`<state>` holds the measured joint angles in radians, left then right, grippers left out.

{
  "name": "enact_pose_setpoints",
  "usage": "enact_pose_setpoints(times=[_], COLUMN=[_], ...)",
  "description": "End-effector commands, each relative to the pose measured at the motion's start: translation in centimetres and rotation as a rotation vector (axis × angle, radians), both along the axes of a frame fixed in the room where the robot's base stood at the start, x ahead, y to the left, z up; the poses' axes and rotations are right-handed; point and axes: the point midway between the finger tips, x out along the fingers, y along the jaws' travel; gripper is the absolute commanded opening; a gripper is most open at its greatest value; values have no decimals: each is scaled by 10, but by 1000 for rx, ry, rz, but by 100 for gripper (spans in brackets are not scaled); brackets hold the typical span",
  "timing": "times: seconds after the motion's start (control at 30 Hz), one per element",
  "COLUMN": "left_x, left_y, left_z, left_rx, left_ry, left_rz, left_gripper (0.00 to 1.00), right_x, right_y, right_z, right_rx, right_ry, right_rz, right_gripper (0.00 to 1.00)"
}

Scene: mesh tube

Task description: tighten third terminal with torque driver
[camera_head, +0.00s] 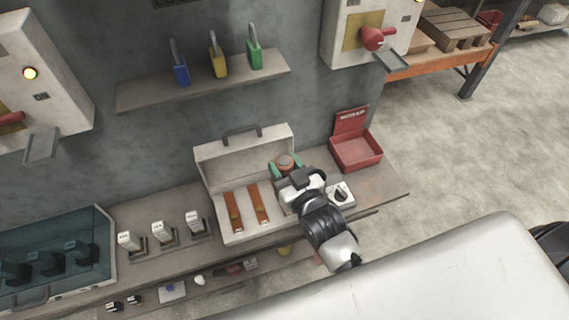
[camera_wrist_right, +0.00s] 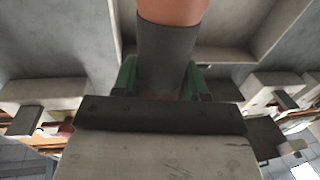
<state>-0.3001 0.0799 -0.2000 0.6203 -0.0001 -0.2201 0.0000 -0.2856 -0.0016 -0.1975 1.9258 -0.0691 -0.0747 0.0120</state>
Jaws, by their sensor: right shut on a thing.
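My right gripper (camera_head: 287,171) is over the right part of an open beige box (camera_head: 212,183) on the bench. Its green fingers are shut on the torque driver (camera_head: 285,160), which has an orange-brown end. In the right wrist view the driver (camera_wrist_right: 172,55) shows a dark grey collar below the orange part, between the green fingers (camera_wrist_right: 160,82). Two orange-brown terminal bars (camera_head: 233,211) and (camera_head: 259,204) lie in the box, left of the gripper. The gripper and arm hide the box's right part, so the third terminal and the driver's tip are not visible. My left gripper is out of view.
A red tray (camera_head: 356,152) and a small block with a dark knob (camera_head: 341,194) stand right of the box. Several white-topped units (camera_head: 162,232) stand left. A shelf (camera_head: 205,80) with padlocks hangs above. The box's raised lid (camera_head: 243,150) stands behind the gripper.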

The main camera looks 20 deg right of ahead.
Motion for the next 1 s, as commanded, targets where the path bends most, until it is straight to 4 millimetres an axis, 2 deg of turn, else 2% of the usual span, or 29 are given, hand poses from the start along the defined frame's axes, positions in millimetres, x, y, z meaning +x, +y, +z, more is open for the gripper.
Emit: enact_pose_setpoints(times=[1.0], left_x=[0], left_y=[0], left_z=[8], left_rx=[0], left_ry=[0], left_rz=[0], left_gripper=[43], right_x=[0], right_y=[0], right_z=[-2], right_rx=[1], right_ry=[-4], right_rz=[0], right_gripper=[15])
